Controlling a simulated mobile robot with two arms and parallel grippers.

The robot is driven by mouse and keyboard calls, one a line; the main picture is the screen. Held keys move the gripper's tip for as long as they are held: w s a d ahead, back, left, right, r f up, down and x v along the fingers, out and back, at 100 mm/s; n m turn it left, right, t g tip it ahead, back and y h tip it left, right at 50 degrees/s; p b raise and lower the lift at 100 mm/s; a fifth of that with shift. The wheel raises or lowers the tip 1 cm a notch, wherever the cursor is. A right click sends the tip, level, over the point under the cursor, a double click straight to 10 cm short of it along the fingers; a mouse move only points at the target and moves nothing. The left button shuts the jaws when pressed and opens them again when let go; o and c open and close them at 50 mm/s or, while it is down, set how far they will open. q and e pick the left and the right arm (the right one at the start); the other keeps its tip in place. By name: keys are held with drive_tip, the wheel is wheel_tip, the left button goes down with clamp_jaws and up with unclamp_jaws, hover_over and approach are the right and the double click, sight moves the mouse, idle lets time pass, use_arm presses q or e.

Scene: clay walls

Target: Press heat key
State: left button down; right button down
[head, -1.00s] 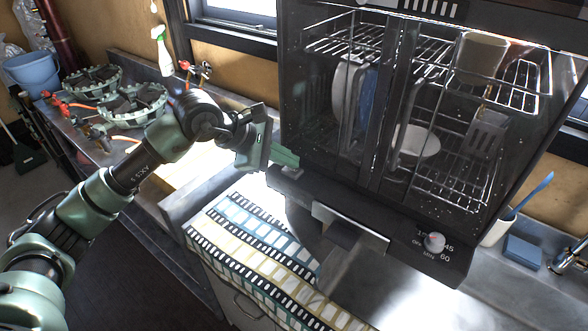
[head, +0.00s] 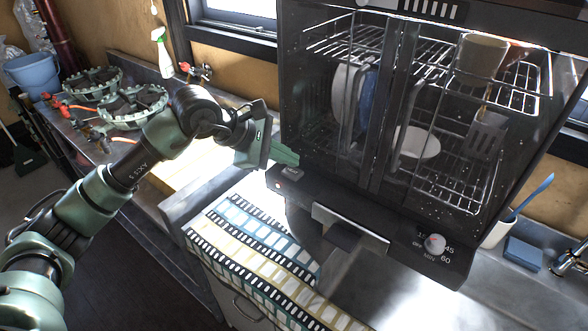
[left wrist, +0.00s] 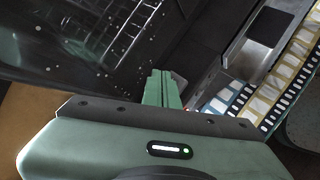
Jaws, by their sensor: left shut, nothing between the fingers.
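The dark dish cabinet (head: 352,188) has a small dark key (head: 286,172) with faint pale marking at the left end of its front ledge. A small red light shows just below the key on the ledge's front face. My left gripper (head: 285,156) is shut and empty, its green fingers just above and behind the key in the head view, seemingly apart from it. In the left wrist view the shut fingers (left wrist: 162,88) point toward the cabinet; I cannot make out the key there. My right gripper is not in view.
A round timer knob (head: 434,243) sits at the ledge's right, and a pale handle plate (head: 350,228) at its middle. Racks with dishes are inside. A film-strip patterned cloth (head: 250,250) lies below. A blue sponge (head: 523,252) is at right.

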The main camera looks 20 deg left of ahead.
sight(288, 172)
use_arm(q)
drive_tip(key=shift+r, duration=0.15)
wheel_tip(288, 172, up, 6)
drive_tip(key=p, duration=0.2)
drive_tip(key=shift+p, duration=0.3)
idle(0.5)
